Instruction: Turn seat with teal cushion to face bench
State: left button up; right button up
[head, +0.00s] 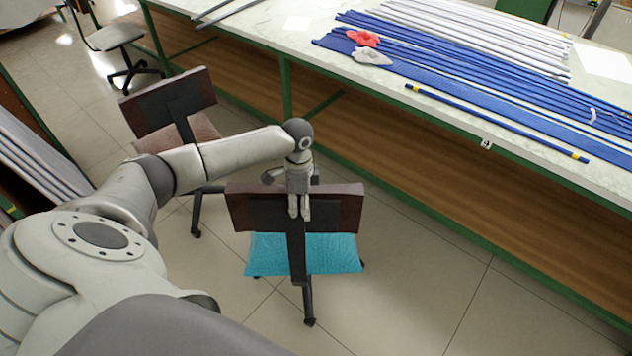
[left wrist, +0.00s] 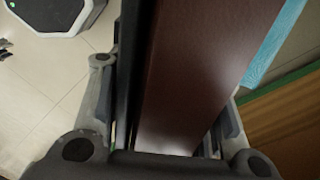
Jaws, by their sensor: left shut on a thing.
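The seat with the teal cushion (head: 335,254) stands on the floor in front of the bench (head: 470,150). Its dark brown backrest (head: 340,209) is on the near side, and the cushion lies beyond and below it, toward the bench. My left gripper (head: 299,210) reaches down onto the top edge of the backrest and is shut on it. In the left wrist view the backrest (left wrist: 195,80) runs between the two fingers, with a strip of teal cushion (left wrist: 275,40) at the right. My right gripper is not in view.
A second chair with a brownish seat (head: 180,135) stands close at the left. A grey chair (head: 115,37) is farther back. Blue rods (head: 480,80), white rods and red and grey cloths lie on the bench. The floor right of the teal seat is clear.

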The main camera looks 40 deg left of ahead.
pick_arm(q)
jog(key=s+a+m, duration=0.1)
jog(key=a+m, duration=0.1)
jog(key=a, duration=0.1)
jog(key=s+a+m+p, duration=0.1)
jog(key=shift+s+a+r, duration=0.1)
jog(key=shift+s+a, duration=0.05)
jog(key=shift+s, duration=0.15)
jog(key=a+m, duration=0.1)
jog(key=s+a+m, duration=0.1)
jog(key=a, duration=0.1)
jog(key=a+m, duration=0.1)
jog(key=a, duration=0.1)
jog(key=shift+s+a+y, duration=0.25)
jog(key=shift+y, duration=0.05)
jog(key=shift+a+m, duration=1)
jog(key=shift+a, duration=0.1)
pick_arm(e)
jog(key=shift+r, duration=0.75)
pick_arm(q)
jog(key=o, duration=1.4)
jog(key=shift+o, duration=0.2)
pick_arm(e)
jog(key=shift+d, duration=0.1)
pick_arm(q)
notch_tip(320, 180, up, 12)
jog(key=w, duration=0.1)
